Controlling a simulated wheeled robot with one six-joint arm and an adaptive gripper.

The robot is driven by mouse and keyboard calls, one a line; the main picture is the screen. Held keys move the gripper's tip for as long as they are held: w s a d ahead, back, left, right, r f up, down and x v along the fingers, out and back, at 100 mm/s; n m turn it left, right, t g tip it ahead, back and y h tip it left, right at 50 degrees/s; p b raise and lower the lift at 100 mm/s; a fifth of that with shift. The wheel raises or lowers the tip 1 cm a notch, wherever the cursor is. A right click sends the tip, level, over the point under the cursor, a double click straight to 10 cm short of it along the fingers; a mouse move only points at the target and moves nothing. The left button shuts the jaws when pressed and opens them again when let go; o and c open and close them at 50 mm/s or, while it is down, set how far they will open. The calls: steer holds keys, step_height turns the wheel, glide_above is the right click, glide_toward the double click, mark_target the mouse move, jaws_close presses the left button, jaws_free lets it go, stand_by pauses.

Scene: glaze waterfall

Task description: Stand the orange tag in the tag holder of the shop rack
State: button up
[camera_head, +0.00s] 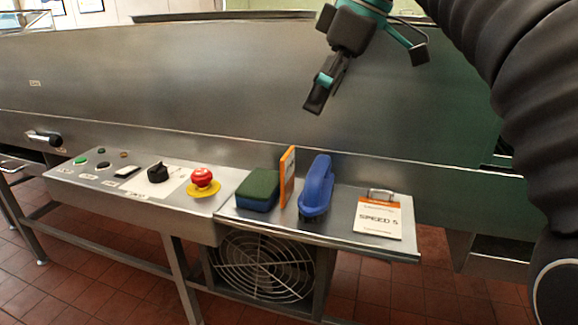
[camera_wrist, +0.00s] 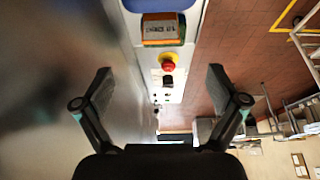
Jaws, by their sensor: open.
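The orange tag (camera_head: 287,176) stands upright and nearly edge-on in the head view, on the metal side shelf between a green-and-blue sponge (camera_head: 258,190) and a blue brush (camera_head: 316,187). The tag also shows at the top of the wrist view (camera_wrist: 161,29), with a pale face and dark upside-down print. My gripper (camera_head: 315,103) hangs above and behind the shelf, apart from the tag. In the wrist view my gripper (camera_wrist: 160,72) has its fingers wide apart with nothing between them. I cannot make out the tag holder of the shop rack in either view.
A "SPEED 5" card (camera_head: 379,218) with a metal clip lies at the shelf's right end. A control panel with a red stop button (camera_head: 203,182) and a black knob (camera_head: 157,172) adjoins on the left. A large steel machine wall (camera_head: 200,75) rises behind.

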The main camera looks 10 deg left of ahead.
mark_target(290, 158)
steer(key=b+x, duration=0.3)
steer(key=x, duration=1)
steer(key=shift+a+f, duration=0.3)
steer(key=shift+f, duration=0.05)
steer(key=c, duration=1.3)
steer(key=shift+r, duration=0.15)
